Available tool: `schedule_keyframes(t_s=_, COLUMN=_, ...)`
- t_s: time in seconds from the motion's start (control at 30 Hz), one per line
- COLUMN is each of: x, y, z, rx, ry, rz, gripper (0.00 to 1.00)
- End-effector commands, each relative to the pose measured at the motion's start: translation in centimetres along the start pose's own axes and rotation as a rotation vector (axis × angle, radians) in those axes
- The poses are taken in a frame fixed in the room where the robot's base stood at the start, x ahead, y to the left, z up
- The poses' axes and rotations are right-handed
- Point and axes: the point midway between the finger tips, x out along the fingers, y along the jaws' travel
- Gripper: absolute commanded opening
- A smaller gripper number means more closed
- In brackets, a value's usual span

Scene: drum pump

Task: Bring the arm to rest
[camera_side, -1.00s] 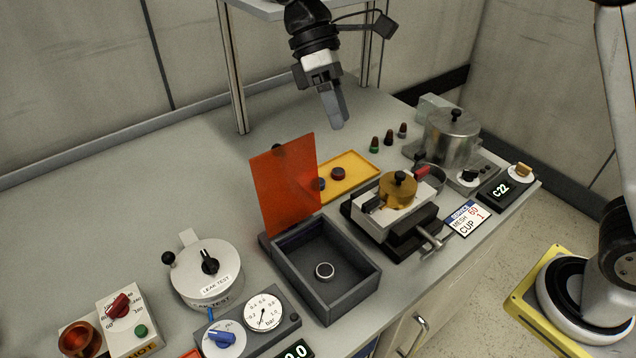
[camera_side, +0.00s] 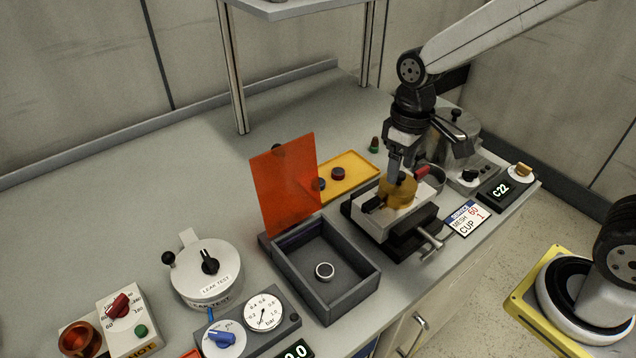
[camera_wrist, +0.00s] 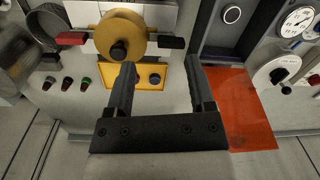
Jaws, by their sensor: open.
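My gripper (camera_side: 397,170) is over the vise (camera_side: 395,222) in the side view, close to the brass round part (camera_side: 398,192) held there. In the wrist view my gripper (camera_wrist: 160,85) has its two fingers spread with nothing between them. The brass part (camera_wrist: 120,38) with its black knob lies ahead of the left fingertip in that view. Whether a finger touches it I cannot tell. The yellow tray (camera_wrist: 138,76) shows behind and between the fingers.
An open dark box (camera_side: 325,270) with a raised orange lid (camera_side: 284,185) stands left of the vise. A metal pot (camera_side: 462,128) stands behind my gripper. The leak-test pot (camera_side: 206,270) and gauge unit (camera_side: 262,315) are at front left. The bench's back left is clear.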

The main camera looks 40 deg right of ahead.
Motion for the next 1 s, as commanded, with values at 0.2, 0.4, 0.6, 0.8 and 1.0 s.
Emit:
schedule_keyframes(t_s=0.2, x=2.5, y=2.0, z=3.5, rx=0.125, ry=0.132, rz=0.041, gripper=0.69)
schedule_keyframes(t_s=0.4, x=3.7, y=2.9, z=5.6, rx=0.195, ry=0.219, rz=0.061, gripper=0.69)
schedule_keyframes(t_s=0.6, x=4.1, y=3.1, z=6.3, rx=0.218, ry=0.248, rz=0.066, gripper=0.69)
schedule_keyframes(t_s=0.8, x=4.1, y=3.1, z=6.2, rx=0.217, ry=0.249, rz=0.066, gripper=0.69)
schedule_keyframes(t_s=1.0, x=4.0, y=3.1, z=6.2, rx=0.216, ry=0.248, rz=0.066, gripper=0.69)
